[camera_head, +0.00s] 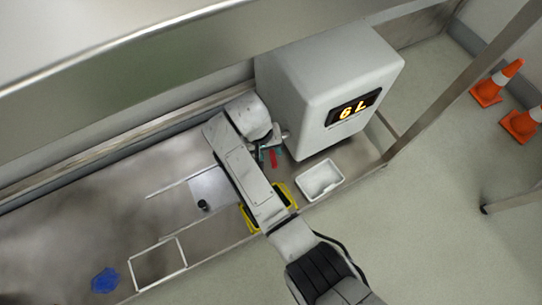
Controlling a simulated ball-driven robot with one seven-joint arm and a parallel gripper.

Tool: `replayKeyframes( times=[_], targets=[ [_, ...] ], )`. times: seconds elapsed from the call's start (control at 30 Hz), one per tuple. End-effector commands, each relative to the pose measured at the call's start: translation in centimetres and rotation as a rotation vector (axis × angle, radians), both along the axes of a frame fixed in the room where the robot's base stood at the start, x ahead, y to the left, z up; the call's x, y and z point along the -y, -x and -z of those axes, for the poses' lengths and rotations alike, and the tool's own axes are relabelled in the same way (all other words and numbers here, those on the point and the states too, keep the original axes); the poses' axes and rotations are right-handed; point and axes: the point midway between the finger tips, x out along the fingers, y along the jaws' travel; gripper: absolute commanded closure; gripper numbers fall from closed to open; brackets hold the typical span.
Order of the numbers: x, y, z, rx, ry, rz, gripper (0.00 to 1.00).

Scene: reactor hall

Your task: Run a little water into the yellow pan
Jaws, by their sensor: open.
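The yellow pan (246,217) stands on the metal counter, and my arm crosses over it, so only its left and right ends show. My gripper (277,138) is beyond the pan, close to the left side of the white dispenser (325,75). It is small and partly hidden by my wrist, and I see nothing held in it. A red piece (273,158) and a teal piece (262,155) show just below the gripper; they look like tap handles. I cannot tell whether the gripper touches them. No water is visible.
A white tray (336,187) sits right of the pan. A pale plate with a small black knob (204,206), a wire frame (134,272) and a blue cloth-like thing (105,280) lie left. Metal posts and orange cones (497,84) stand right. An overhead metal shelf (150,65) spans the upper left.

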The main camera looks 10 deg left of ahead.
Motion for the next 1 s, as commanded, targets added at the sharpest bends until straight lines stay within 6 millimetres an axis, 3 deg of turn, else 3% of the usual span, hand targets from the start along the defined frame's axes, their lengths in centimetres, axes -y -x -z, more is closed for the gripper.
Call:
replayKeyframes(
  times=[0.03,0.2,0.63,1.0],
  targets=[
    [0.2,0.0,1.3,-0.001,0.000,0.001,0.56],
    [0.6,-0.2,2.9,0.000,0.000,0.000,0.56],
    [0.7,-0.2,3.4,0.000,0.000,0.000,0.57],
    [0.7,-0.2,3.4,0.000,0.000,-0.001,0.92]
  ],
)
